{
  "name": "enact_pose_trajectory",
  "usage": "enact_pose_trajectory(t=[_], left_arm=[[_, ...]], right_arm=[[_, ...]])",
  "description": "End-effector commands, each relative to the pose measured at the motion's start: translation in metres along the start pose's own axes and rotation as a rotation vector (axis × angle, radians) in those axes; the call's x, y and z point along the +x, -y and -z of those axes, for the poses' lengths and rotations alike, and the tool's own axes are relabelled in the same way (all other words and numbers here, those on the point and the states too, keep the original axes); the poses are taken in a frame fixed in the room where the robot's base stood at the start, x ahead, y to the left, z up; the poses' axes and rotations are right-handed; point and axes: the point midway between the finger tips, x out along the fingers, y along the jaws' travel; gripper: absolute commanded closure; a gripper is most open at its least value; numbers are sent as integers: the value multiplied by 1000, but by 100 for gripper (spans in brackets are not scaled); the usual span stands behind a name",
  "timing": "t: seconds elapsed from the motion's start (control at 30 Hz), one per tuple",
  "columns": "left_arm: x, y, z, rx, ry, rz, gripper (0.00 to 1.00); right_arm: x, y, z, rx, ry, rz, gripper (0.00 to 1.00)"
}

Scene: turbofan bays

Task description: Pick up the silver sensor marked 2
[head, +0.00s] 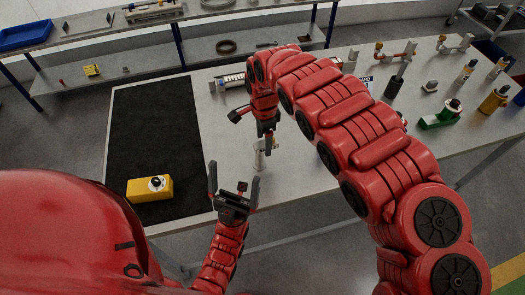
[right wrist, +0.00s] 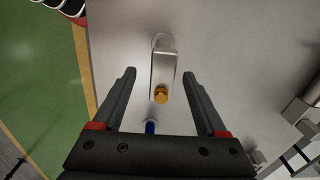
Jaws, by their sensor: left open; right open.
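A silver sensor with a brass-coloured end (right wrist: 163,70) is on the grey table, between and beyond my right fingertips in the right wrist view. In the head view a small silver piece (head: 260,158), apparently the same sensor, shows just below my right gripper (head: 268,146). No mark 2 is readable. My right gripper is open, with both fingers apart in the right wrist view (right wrist: 159,73), and empty. My left gripper (head: 234,182) is open and empty, fingers up, near the table's front edge, lower left of the sensor. A small blue-ended part (right wrist: 151,126) shows near my right gripper's palm; I cannot tell what it belongs to.
A green fixture (head: 440,115), a yellow fixture (head: 494,100) and several small parts stand at right. A shelf with a blue tray (head: 25,36) stands behind.

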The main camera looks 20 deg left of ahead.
Motion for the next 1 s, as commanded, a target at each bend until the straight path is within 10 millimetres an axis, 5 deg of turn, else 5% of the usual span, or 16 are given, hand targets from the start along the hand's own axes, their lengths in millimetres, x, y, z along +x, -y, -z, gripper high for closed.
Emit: enact_pose_trajectory(t=[0.67, 1.0], left_arm=[[27, 1, 4, 0, 0, 0, 0], [27, 1, 4, 0, 0, 0, 0]], right_arm=[[54, 3, -4, 1, 2, -1, 25], [57, 4, -3, 1, -1, 2, 30]])
